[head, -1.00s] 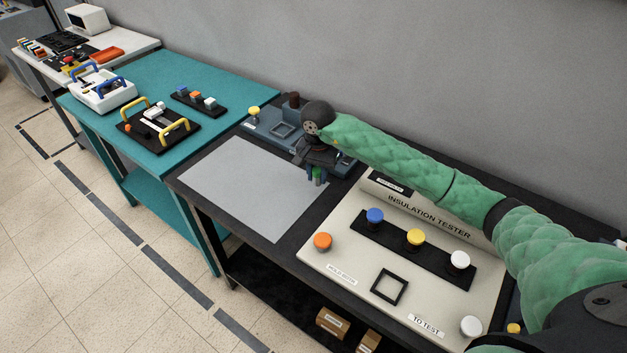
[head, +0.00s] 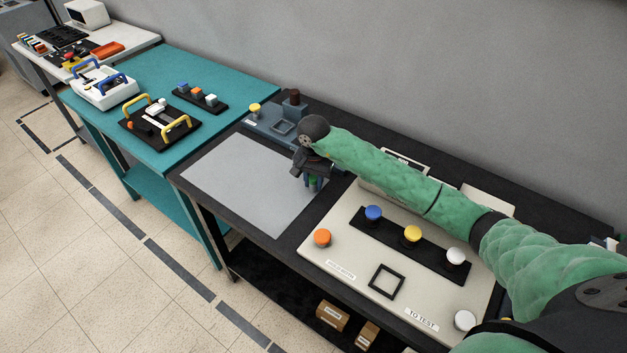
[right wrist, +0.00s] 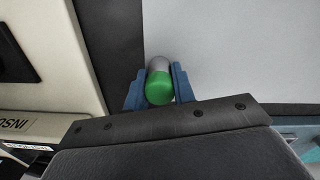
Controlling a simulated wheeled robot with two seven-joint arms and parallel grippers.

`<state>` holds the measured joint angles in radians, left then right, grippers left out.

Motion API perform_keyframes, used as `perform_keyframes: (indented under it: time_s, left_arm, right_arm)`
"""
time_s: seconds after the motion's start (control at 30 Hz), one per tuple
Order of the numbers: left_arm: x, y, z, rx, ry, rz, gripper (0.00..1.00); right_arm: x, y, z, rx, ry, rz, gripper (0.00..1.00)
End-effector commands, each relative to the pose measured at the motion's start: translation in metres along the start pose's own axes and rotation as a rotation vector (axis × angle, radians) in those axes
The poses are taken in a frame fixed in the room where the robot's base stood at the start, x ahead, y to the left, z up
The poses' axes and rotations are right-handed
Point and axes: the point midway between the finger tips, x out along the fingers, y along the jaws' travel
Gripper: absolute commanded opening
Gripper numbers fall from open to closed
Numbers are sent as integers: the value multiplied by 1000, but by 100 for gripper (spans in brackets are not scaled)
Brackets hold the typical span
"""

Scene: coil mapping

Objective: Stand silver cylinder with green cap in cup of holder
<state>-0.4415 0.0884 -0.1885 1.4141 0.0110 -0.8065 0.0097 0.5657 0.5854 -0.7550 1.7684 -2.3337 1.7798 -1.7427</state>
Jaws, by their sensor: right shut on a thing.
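The silver cylinder with green cap (right wrist: 159,87) sits between the blue fingers of my right gripper (right wrist: 156,76), which is shut on it. In the right wrist view the green cap faces the camera, with the silver body beyond it. In the head view my right gripper (head: 313,185) points down over the right part of the grey mat, and only a bit of green (head: 313,182) shows between its fingers. A blue-grey holder (head: 262,133) stands behind the mat, with a yellow-capped piece, a square frame and a dark brown cylinder. I cannot tell which part is the cup. My left gripper is not in view.
The grey mat (head: 235,190) is bare. The cream insulation tester panel (head: 345,250) carries several coloured knobs and an empty black square frame (head: 387,281). My right arm hides part of it. A teal table (head: 222,85) with other fixtures stands to the left.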

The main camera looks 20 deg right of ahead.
Motion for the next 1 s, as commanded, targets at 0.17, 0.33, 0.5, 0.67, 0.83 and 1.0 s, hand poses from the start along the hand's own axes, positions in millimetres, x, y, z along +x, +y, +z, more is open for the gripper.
perform_keyframes:
  time_s: [0.17, 0.33, 0.5, 0.67, 0.83, 1.0]
  left_arm:
    - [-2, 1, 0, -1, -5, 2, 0]
    - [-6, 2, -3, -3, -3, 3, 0]
    - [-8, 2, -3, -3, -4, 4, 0]
    - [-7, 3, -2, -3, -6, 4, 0]
    - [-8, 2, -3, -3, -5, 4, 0]
    - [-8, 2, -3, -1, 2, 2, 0]
  right_arm:
    - [1, 0, 0, 0, 1, 0, 3]
    - [3, 0, 0, 0, 1, 0, 3]
    - [2, 0, 0, 0, 0, 0, 47]
    - [2, 0, 0, 0, 0, 0, 47]
    - [2, 0, 0, 0, 0, 0, 47]
    - [-1, 0, 0, 0, -1, 0, 47]
